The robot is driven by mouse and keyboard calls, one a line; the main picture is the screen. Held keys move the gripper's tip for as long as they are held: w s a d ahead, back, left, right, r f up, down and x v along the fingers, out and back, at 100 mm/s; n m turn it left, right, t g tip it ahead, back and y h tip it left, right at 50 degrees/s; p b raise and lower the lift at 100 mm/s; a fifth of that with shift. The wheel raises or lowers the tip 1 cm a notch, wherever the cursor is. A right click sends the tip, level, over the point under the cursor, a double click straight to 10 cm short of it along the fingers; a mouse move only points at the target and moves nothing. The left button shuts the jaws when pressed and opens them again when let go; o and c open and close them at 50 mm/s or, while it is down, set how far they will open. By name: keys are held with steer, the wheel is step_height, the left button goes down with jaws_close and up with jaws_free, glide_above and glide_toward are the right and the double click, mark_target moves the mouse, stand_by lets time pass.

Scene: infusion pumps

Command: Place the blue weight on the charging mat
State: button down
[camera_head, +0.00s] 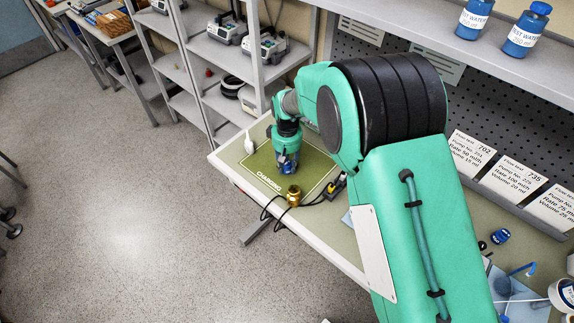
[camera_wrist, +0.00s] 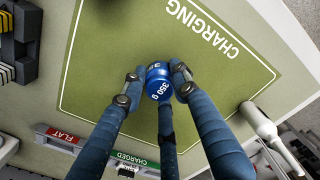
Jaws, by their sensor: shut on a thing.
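The blue weight (camera_wrist: 158,82), marked 350 g, sits between the fingertips of my gripper (camera_wrist: 153,84) in the wrist view. My gripper is shut on it. In the head view my gripper (camera_head: 287,163) points down over the charging mat, and the weight is largely hidden by the fingers. The charging mat (camera_head: 255,165) is olive green with a pale outline and the word CHARGING. It also fills the middle of the wrist view (camera_wrist: 110,60). The weight is inside the mat's outline; I cannot tell whether it touches the surface.
A brass weight (camera_head: 294,194) stands at the mat's near right edge, by black cables. A white bottle (camera_head: 249,144) stands at the mat's left edge. The wrist view shows red FLAT (camera_wrist: 62,135) and green CHARGED (camera_wrist: 135,160) labels. Shelves with pumps (camera_head: 225,28) stand behind.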

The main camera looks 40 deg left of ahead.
mark_target(287, 163)
steer(key=c, duration=1.3)
jaws_free()
steer(key=shift+f, duration=0.1)
steer(key=shift+c, duration=0.2)
step_height(287, 163, up, 12)
steer(key=p, duration=0.1)
steer(key=shift+p, duration=0.3)
steer(key=shift+r, duration=0.2)
